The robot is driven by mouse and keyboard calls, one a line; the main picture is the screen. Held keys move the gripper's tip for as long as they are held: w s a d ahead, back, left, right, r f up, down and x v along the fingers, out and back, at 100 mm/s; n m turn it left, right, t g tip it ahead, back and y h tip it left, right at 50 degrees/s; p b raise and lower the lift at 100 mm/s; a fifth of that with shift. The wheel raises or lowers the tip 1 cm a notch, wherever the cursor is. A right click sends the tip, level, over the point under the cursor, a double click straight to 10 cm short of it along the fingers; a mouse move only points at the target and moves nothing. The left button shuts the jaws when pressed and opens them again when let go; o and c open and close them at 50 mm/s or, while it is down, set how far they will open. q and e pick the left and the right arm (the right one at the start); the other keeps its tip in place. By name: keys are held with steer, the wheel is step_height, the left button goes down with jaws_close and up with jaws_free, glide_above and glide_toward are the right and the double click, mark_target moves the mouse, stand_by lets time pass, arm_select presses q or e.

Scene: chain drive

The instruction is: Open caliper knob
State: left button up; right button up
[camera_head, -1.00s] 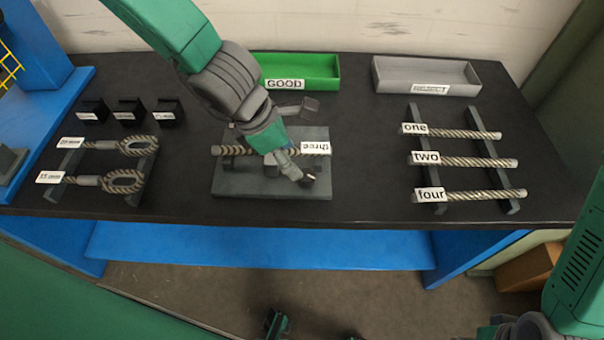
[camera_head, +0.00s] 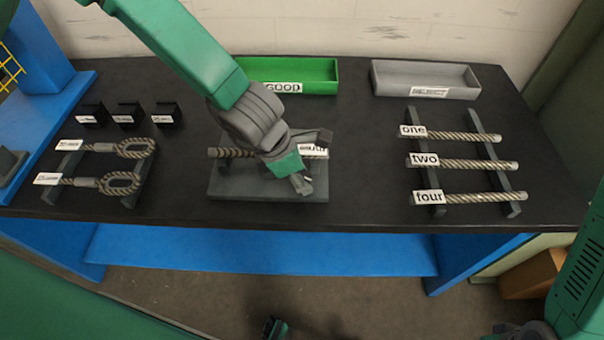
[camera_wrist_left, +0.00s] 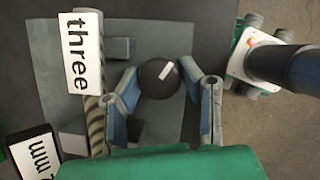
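The dark round knob (camera_wrist_left: 158,78) with a white mark shows between my left gripper's fingertips in the left wrist view. My left gripper (camera_wrist_left: 159,82) has a finger on either side of it, and both tips appear to touch its rim. In the head view my left gripper (camera_head: 312,163) is over the grey caliper base (camera_head: 225,185) at the table's middle, and it hides the knob.
A green GOOD tray (camera_head: 318,88) and a grey tray (camera_head: 425,92) stand at the back. Ropes one, two and four lie on a rack (camera_head: 484,122) at right. Looped ropes (camera_head: 125,183) and small black blocks (camera_head: 128,115) are at left. Table between base and right rack is clear.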

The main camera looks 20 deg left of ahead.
arm_select(q)
steer(key=shift+w+d+r, duration=0.15)
steer(key=shift+d+r, duration=0.05)
steer(key=shift+d, duration=0.2)
steer(key=shift+w+a, duration=0.1)
steer(key=shift+a, duration=0.2)
